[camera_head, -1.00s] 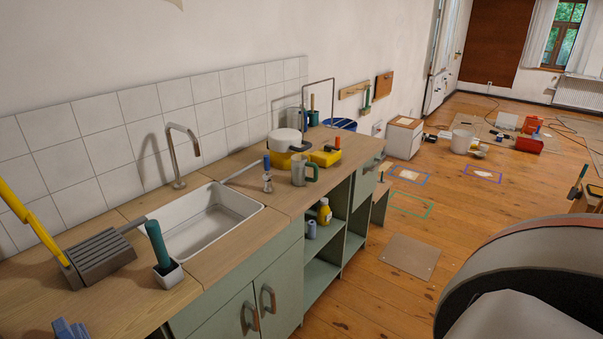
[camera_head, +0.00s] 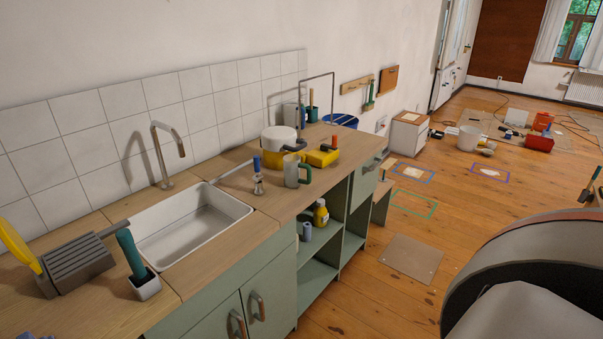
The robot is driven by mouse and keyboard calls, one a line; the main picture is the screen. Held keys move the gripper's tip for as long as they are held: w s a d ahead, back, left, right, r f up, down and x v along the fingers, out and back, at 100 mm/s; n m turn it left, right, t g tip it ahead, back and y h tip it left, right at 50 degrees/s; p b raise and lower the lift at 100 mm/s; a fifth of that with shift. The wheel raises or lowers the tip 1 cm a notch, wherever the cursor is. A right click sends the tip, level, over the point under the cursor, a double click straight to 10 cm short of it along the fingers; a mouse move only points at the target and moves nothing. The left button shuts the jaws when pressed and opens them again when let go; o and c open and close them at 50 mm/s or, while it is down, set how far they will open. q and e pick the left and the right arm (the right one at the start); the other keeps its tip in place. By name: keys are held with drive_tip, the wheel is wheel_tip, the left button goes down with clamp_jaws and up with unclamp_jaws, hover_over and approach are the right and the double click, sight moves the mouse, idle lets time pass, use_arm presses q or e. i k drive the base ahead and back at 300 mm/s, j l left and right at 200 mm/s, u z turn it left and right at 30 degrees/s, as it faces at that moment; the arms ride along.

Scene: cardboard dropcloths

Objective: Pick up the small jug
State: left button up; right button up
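The small jug (camera_head: 291,171) stands upright on the wooden countertop (camera_head: 237,198). It has a pale grey body and a green handle on its right side. It is near the front edge, right of the sink and in front of the yellow and white pot. Neither of my grippers shows in the head view. A large rounded dark and white part of my own body fills the lower right corner.
A bottle with a blue top (camera_head: 258,180) stands just left of the jug. The sink (camera_head: 190,222) and tall faucet (camera_head: 163,155) lie left. Open floor (camera_head: 385,299) lies right of the cabinet.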

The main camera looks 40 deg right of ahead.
sight(292, 165)
drive_tip(key=i+l, duration=0.1)
drive_tip(key=l, duration=0.45)
drive_tip(key=i+l, duration=0.1)
drive_tip(key=l, duration=0.5)
drive_tip(key=i+l, duration=0.1)
drive_tip(key=l, duration=0.45)
drive_tip(key=i+l, duration=0.1)
drive_tip(key=l, duration=0.45)
drive_tip(key=i+l, duration=0.1)
drive_tip(key=l, duration=0.5)
drive_tip(key=i+l, duration=0.1)
drive_tip(key=l, duration=0.45)
drive_tip(key=i+l, duration=0.1)
drive_tip(key=l, duration=0.45)
